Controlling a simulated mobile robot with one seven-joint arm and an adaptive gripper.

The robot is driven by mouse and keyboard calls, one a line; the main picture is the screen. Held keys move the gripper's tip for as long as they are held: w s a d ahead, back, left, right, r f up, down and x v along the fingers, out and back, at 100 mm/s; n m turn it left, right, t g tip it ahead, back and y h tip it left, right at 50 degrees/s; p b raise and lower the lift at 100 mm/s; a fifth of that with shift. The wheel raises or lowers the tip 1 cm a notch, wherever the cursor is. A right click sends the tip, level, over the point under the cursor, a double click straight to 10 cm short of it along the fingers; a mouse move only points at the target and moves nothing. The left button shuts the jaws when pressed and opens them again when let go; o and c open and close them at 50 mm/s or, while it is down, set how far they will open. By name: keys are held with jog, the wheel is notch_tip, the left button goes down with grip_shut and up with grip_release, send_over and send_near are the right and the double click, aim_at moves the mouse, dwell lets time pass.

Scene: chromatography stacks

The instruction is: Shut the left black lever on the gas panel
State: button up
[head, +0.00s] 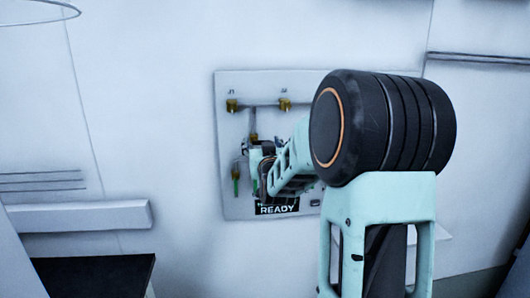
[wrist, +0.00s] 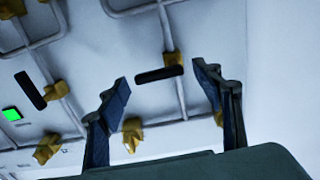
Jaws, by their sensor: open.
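The gas panel (head: 226,200) is a pale plate on the wall in the head view. My gripper (head: 262,168) is in front of its left part, hiding the levers there. In the wrist view, my gripper (wrist: 162,76) is open, with two blue fingers. A black lever (wrist: 158,75) shows in the gap between the fingertips, lying across its pipe by a yellow fitting. Contact cannot be told. A second black lever (wrist: 29,90) is at the far left of that view, slanting roughly along its pipe. The wrist view looks turned, so which lever is the left one is uncertain.
Grey pipes (wrist: 170,35) and yellow fittings, one (wrist: 132,133) between the finger bases, surround the levers. A green light (wrist: 11,114) glows at the wrist view's left edge. A READY sign (head: 278,209) is low on the panel. Bare wall (head: 150,130) lies left of the panel.

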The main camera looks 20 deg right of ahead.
jog(key=v, duration=1)
jog(key=shift+r, duration=0.1)
